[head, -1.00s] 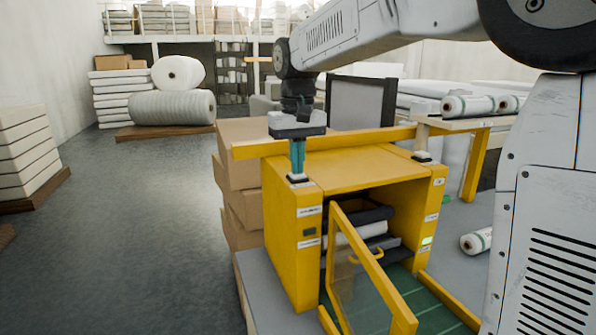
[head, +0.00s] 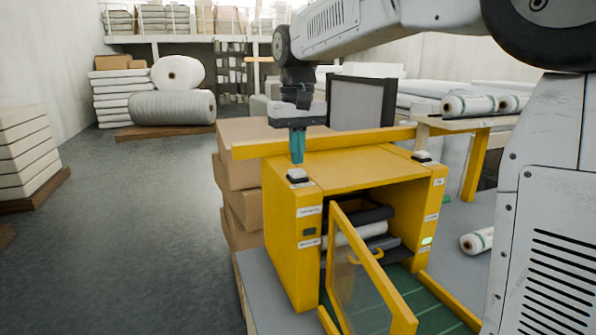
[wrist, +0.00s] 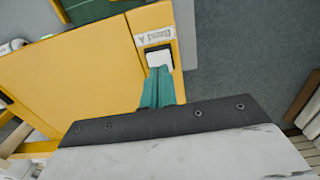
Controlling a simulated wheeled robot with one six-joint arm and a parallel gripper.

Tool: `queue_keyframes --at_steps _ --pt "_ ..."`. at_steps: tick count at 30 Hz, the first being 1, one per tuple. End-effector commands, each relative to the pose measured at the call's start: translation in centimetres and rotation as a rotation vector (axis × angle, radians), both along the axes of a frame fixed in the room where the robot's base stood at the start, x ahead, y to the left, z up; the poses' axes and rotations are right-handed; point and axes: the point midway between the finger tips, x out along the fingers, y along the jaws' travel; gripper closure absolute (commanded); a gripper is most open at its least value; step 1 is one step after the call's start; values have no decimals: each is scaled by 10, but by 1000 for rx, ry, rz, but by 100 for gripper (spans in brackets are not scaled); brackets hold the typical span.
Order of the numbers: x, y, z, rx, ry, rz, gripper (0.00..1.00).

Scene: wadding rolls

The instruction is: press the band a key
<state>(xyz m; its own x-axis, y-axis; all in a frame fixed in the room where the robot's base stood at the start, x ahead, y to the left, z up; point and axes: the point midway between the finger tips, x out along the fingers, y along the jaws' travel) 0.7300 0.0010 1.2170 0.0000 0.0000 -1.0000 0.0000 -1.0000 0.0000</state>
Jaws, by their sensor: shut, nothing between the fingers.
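The band A key (head: 297,175) is a white-topped button on a dark base, on the top left corner of the yellow machine (head: 360,170). In the wrist view the key (wrist: 158,57) sits beside a label (wrist: 155,36) reading "Band A". My gripper (head: 297,161) is shut and empty, its teal fingers pointing down just above the key, with a small gap in the head view. In the wrist view the fingertips (wrist: 159,71) overlap the key's near edge.
A second, similar key (head: 422,157) sits on the machine's right top corner. A yellow bar (head: 350,139) crosses behind the keys. The machine's framed door (head: 358,270) stands open at the front. A green light (head: 427,240) shows on the right post. Cardboard boxes (head: 240,170) stand behind left.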

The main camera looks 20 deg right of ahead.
Motion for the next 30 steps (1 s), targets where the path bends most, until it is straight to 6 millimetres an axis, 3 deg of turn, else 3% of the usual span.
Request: queue_keyframes --at_steps 5,21,30 --pt "0 0 7 0 -1 0 100" --pt "0 0 57 0 0 0 100" --pt "0 0 60 0 1 0 100"
